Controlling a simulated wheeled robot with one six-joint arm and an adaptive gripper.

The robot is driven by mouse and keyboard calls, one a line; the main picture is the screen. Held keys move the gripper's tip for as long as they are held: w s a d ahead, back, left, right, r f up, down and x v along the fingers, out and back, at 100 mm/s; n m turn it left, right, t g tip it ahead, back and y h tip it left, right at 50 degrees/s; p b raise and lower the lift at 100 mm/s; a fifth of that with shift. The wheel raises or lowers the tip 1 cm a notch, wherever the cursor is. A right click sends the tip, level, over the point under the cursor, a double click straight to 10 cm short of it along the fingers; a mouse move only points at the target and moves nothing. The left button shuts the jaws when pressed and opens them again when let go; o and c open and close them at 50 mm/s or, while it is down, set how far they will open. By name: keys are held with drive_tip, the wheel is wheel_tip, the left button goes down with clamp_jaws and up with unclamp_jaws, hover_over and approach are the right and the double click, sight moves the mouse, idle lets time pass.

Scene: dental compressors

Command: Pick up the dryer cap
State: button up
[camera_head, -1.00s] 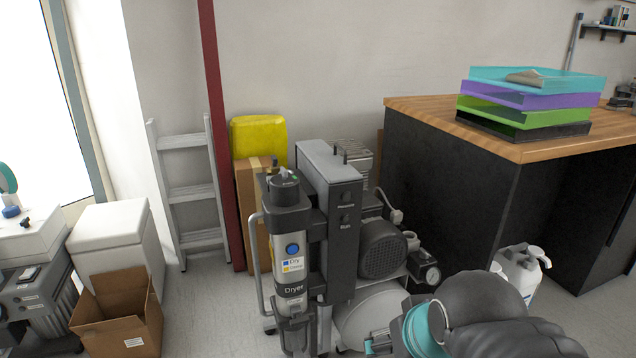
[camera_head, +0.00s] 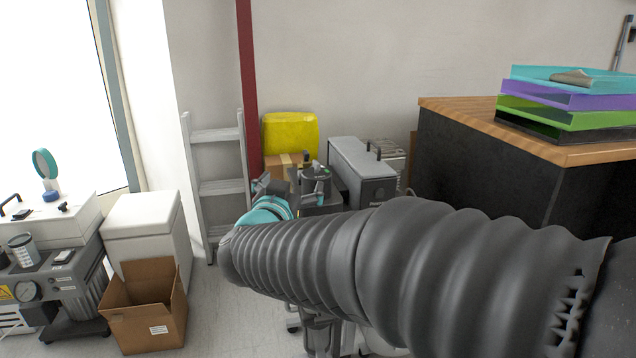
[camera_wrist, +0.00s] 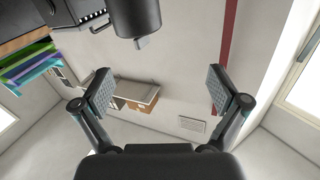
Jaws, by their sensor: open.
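The dryer cap (camera_head: 316,172) is the dark round top of the dryer column, with a small raised handle. It sits on the column in the head view; my arm hides most of the column below. In the wrist view a dark cylinder end with a small grey knob, apparently the cap (camera_wrist: 136,18), hangs at the top edge, partly cut off. My gripper (camera_wrist: 160,90) is open, with its two pads wide apart and nothing between them. In the head view my gripper (camera_head: 268,186) is partly hidden, just left of the cap. No contact with the cap shows.
A grey compressor cabinet (camera_head: 362,172) stands right of the cap, close by. A yellow case (camera_head: 290,132) on a cardboard box, a red post (camera_head: 249,90) and a ladder (camera_head: 217,188) are behind. A wooden-topped bench (camera_head: 470,112) with stacked trays is at right.

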wheel_tip(320, 180, down, 3)
drive_tip(key=s+a+m+g+h, duration=0.1)
drive_tip(key=s+a+m+h, duration=0.1)
drive_tip(key=h, duration=0.2)
approach(317, 172)
drive_tip(key=w, duration=0.1)
drive_tip(key=w+f, duration=0.1)
drive_tip(key=w+d, duration=0.1)
drive_tip(key=shift+w+f+h, duration=0.25)
drive_tip(key=shift+f+h, duration=0.05)
drive_tip(key=shift+r+b+x, duration=0.15)
drive_tip(key=shift+r+x, duration=0.05)
drive_tip(key=shift+x, duration=1.35)
drive_tip(key=shift+r+b+x, duration=0.15)
drive_tip(key=shift+r+x, duration=0.05)
drive_tip(key=shift+x, duration=1.4)
drive_tip(key=shift+s, duration=0.1)
drive_tip(key=c, duration=1.3)
drive_tip(key=shift+r, duration=0.1)
